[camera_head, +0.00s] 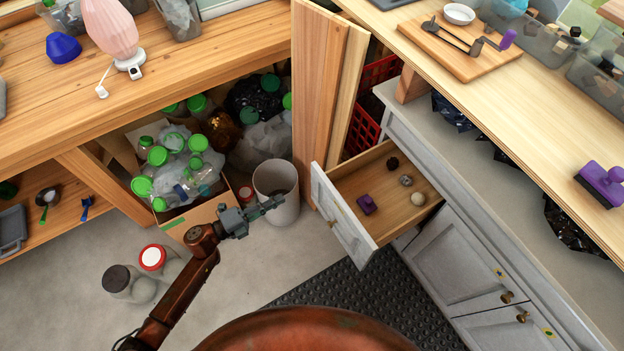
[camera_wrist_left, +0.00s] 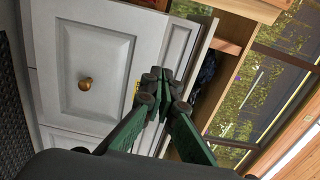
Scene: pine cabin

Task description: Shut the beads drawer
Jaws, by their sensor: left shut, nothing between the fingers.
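The drawer (camera_head: 345,212) stands pulled out of the grey-white cabinet (camera_head: 440,272), with a white front and a small brass knob (camera_head: 331,224). Inside lie a purple piece (camera_head: 367,204), a dark ball (camera_head: 393,163), a grey ball (camera_head: 405,180) and a cream ball (camera_head: 418,199). My left gripper (camera_head: 277,203) is shut and empty, left of the drawer front and apart from it in the head view. In the left wrist view the shut fingers (camera_wrist_left: 164,92) point toward a panelled cabinet face (camera_wrist_left: 95,65) with a brass knob (camera_wrist_left: 85,84). My right gripper is out of view.
A grey bin (camera_head: 275,185) stands just behind my left gripper, beside a box of green-capped bottles (camera_head: 190,212). A wooden post (camera_head: 318,95) rises behind the drawer. Two jars (camera_head: 145,270) stand on the floor at left. A black ribbed mat (camera_head: 385,300) lies below the drawer.

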